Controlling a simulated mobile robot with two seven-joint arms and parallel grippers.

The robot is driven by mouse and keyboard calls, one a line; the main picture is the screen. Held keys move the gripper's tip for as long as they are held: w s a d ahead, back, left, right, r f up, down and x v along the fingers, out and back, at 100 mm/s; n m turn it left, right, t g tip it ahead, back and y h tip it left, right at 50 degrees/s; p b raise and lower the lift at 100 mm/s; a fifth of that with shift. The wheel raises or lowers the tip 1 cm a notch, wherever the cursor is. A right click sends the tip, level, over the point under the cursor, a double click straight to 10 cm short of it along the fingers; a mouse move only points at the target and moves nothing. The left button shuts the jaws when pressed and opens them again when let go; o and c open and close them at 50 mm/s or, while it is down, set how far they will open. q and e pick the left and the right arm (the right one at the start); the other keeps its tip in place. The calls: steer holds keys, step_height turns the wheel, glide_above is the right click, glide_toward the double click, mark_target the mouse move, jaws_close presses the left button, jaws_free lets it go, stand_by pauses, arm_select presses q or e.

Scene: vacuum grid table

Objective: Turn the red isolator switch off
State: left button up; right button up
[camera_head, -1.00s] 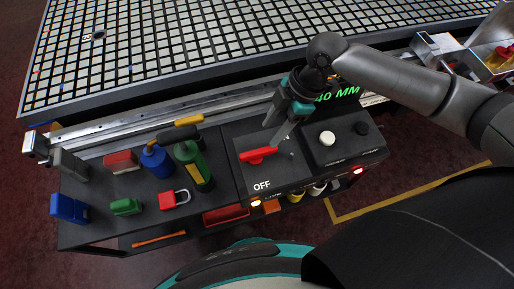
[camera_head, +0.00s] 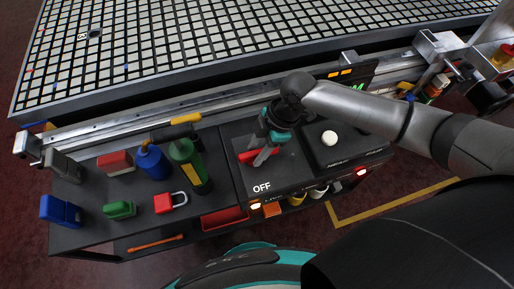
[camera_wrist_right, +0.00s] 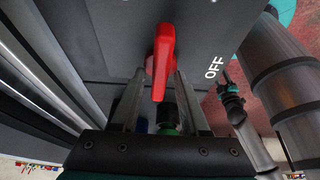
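The red isolator switch (camera_head: 246,157) is a bar handle on a dark panel. It points left, with the white "OFF" label (camera_head: 262,187) nearer me. In the right wrist view the red handle (camera_wrist_right: 160,60) lies between the two finger lines. My right gripper (camera_head: 260,158) is open over the handle, its fingers apart. I cannot tell whether either finger touches it. The fingers hide part of the handle in the head view. What looks like my left gripper (camera_wrist_right: 226,82) shows small in the wrist view, away from the panel; its fingers are unclear.
Left of the switch stand a green bottle (camera_head: 190,165), a blue bottle (camera_head: 153,162), a red padlock (camera_head: 168,203) and coloured blocks. My right forearm partly hides a display.

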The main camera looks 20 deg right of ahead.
jaws_close()
stand_by(0.4)
steer(key=shift+r+m+p, duration=0.15)
steer(key=shift+m+p, duration=0.15)
steer(key=shift+p, duration=0.35)
steer(key=m+t+p, duration=0.1)
steer(key=m+p, duration=0.2)
steer(key=p, duration=0.2)
steer(key=m+t+h+p, duration=0.1)
steer(key=m+p, duration=0.3)
steer(key=p, duration=0.1)
steer(key=m+t+p, duration=0.1)
steer(key=m+p, duration=0.2)
steer(key=p, duration=0.2)
steer(key=shift+s+a+r+m+t+h, duration=0.1)
steer(key=shift+s+a+m+t+h, duration=0.15)
steer(key=shift+s+m+t+h, duration=0.15)
steer(key=m+h+p, duration=0.1)
steer(key=m+p, duration=0.1)
steer(key=m, duration=0.1)
steer(key=shift+a+t, duration=0.1)
steer(key=shift+t, duration=0.2)
steer(key=shift+f+m+h+p, duration=0.2)
steer(key=shift+m+h+p, duration=0.4)
steer(key=shift+m, duration=1.1)
steer(key=shift+w, duration=0.1)
